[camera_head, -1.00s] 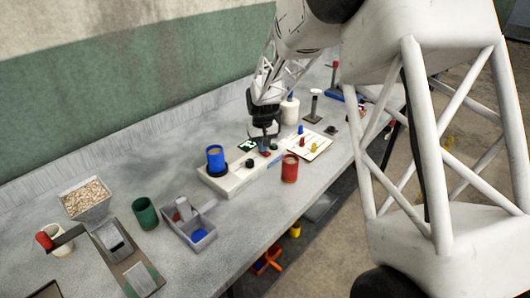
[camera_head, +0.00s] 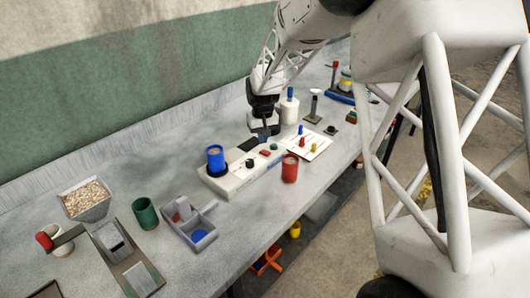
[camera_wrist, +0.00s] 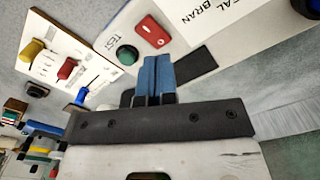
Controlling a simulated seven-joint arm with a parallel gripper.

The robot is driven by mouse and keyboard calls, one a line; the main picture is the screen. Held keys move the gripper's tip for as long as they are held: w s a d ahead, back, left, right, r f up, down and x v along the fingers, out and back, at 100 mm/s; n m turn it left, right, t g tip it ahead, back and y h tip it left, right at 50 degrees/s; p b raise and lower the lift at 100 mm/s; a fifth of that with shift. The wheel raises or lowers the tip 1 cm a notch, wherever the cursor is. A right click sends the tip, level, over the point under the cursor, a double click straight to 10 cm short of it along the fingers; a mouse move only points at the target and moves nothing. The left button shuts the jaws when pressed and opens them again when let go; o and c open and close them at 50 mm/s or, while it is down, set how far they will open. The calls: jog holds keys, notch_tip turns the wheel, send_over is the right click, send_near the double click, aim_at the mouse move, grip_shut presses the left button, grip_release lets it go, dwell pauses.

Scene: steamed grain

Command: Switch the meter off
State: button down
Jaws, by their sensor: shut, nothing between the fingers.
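The meter (camera_head: 232,178) is a long white unit on the bench, with a blue cup (camera_head: 215,158) at its left end. It carries a black knob (camera_head: 250,165), a red rocker switch (camera_head: 265,152), a green button and a dark display (camera_head: 249,144). In the wrist view the red switch (camera_wrist: 152,30) and the green TEST button (camera_wrist: 127,55) lie just beyond my fingertips, and the display (camera_wrist: 195,65) is plain black. My gripper (camera_wrist: 158,72) has its blue fingers shut and empty. In the head view my gripper (camera_head: 262,137) is above the meter's far right end, apart from the switch.
A red cup (camera_head: 289,168) stands in front of the meter. A white board with coloured levers (camera_head: 318,150) is to its right, with a white bottle (camera_head: 289,108) behind. A grey tray (camera_head: 204,240) and green cup (camera_head: 145,213) stand left. The bench's front edge is near.

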aim_at(264, 152)
jog(key=shift+r, duration=1.6)
jog(key=shift+r, duration=0.1)
jog(key=shift+s+d+r, duration=0.2)
jog(key=shift+s, duration=0.05)
jog(key=s+d+r+m+t, duration=0.1)
jog(key=s+d+r, duration=0.35)
jog(key=s, duration=0.65)
jog(key=s+d+r+m, duration=0.1)
jog(key=s+d+r, duration=0.35)
jog(key=s, duration=0.65)
jog(key=s+d+r+t, duration=0.1)
jog(key=s+d+r, duration=0.3)
jog(key=s, duration=0.6)
jog(key=s+d+m, duration=0.1)
jog(key=s, duration=1.2)
jog(key=shift+s+d+f+t, duration=0.2)
jog(key=shift+f+t, duration=0.1)
jog(key=shift+f, duration=0.05)
